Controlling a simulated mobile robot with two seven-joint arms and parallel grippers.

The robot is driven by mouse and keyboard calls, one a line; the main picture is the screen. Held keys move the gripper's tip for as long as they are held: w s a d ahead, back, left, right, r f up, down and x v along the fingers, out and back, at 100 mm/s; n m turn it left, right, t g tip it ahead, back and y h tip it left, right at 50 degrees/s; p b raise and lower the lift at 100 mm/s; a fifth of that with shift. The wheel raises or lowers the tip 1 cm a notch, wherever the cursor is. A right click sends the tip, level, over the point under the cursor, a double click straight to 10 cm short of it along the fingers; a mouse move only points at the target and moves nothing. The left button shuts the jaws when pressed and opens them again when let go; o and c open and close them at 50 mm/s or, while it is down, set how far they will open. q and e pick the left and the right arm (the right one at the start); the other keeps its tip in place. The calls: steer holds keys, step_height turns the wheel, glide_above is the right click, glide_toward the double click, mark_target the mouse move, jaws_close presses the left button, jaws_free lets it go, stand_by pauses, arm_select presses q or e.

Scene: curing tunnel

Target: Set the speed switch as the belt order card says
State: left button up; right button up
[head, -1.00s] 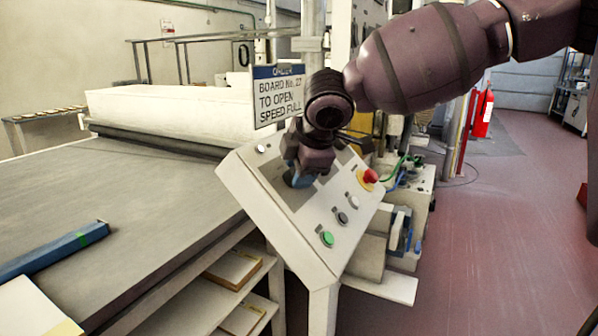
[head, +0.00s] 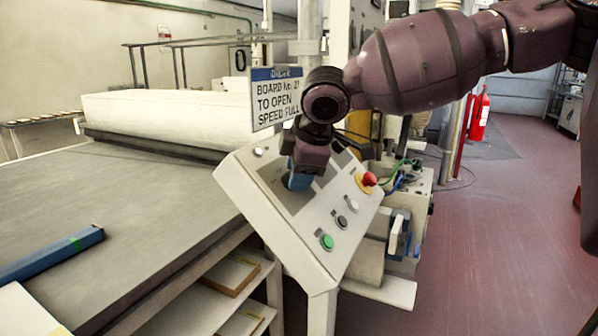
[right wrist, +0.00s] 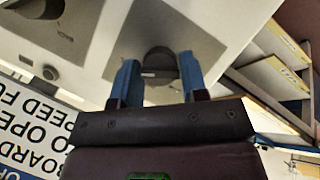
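The order card (head: 275,98) stands behind the panel and reads "BOARD No. 27 TO OPEN SPEED FULL". The sloped white control panel (head: 283,232) is at the middle. My right gripper (head: 298,184) is over a grey plate on its upper part and hides most of it. In the right wrist view its two blue fingers (right wrist: 158,78) are apart, with a dark rounded switch knob (right wrist: 158,62) between them at the tips. I see a gap on each side of the knob. Its exact setting cannot be read. My left gripper is not in view.
The panel also carries a red stop button (head: 369,178), a green button (head: 327,241), and black and white buttons beside it. A grey belt table (head: 110,195) with a blue bar (head: 50,256) lies left. Open floor (head: 490,220) is at right.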

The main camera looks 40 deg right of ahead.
steer(key=o, duration=0.4)
steer(key=shift+r, duration=0.3)
steer(key=p+v, duration=0.3)
steer(key=v, duration=0.7)
steer(key=shift+s+r, duration=0.1)
steer(key=shift+s, duration=0.05)
steer(key=shift+s, duration=0.1)
